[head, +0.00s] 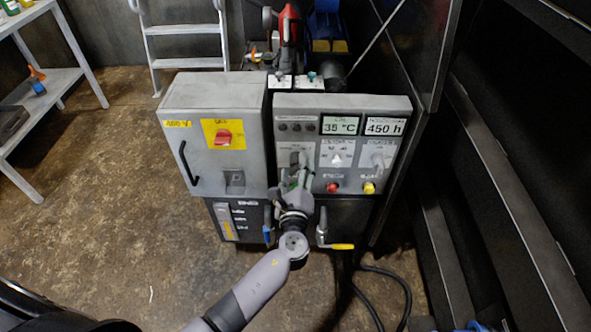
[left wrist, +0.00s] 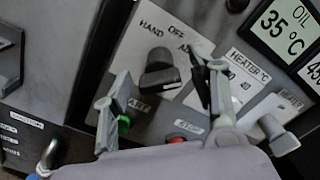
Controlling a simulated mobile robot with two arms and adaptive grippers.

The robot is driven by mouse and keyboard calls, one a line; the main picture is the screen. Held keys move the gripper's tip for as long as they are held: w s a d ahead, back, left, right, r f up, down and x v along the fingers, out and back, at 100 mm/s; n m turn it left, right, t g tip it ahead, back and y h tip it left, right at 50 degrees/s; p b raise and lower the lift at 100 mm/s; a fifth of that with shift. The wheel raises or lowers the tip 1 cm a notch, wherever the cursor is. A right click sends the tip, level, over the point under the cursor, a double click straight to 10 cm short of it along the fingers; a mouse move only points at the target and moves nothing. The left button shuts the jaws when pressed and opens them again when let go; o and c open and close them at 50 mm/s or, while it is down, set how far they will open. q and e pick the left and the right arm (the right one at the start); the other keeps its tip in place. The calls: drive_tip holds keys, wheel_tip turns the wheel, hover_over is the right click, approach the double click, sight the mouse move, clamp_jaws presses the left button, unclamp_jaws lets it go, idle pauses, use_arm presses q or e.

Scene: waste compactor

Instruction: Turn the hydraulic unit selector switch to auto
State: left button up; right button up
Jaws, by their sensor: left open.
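The hydraulic unit selector switch is a black knob (left wrist: 160,68) on a white plate marked HAND, OFF and a partly covered third label, in the left wrist view. I cannot tell for sure which label it points to. In the head view my arm and gripper mostly hide the switch, on the left part of the grey control panel (head: 345,103). My left gripper (head: 296,178) is open in front of it. In the left wrist view its two fingers (left wrist: 160,88) stand either side of the knob, apart from each other; contact with the knob is not clear. My right gripper is not seen.
A green button (left wrist: 124,124) and a red button (left wrist: 177,138) lie just below the switch. The heater knob (left wrist: 278,133) is beside the right finger. A grey cabinet with a red switch (head: 224,137) stands to the left. A yellow-handled valve (head: 340,246) sits below.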

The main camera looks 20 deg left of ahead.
use_arm(q)
drive_tip(key=v, duration=1.1)
drive_tip(key=shift+s, duration=0.35)
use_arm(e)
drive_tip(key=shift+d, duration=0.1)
use_arm(q)
drive_tip(key=shift+d, duration=0.15)
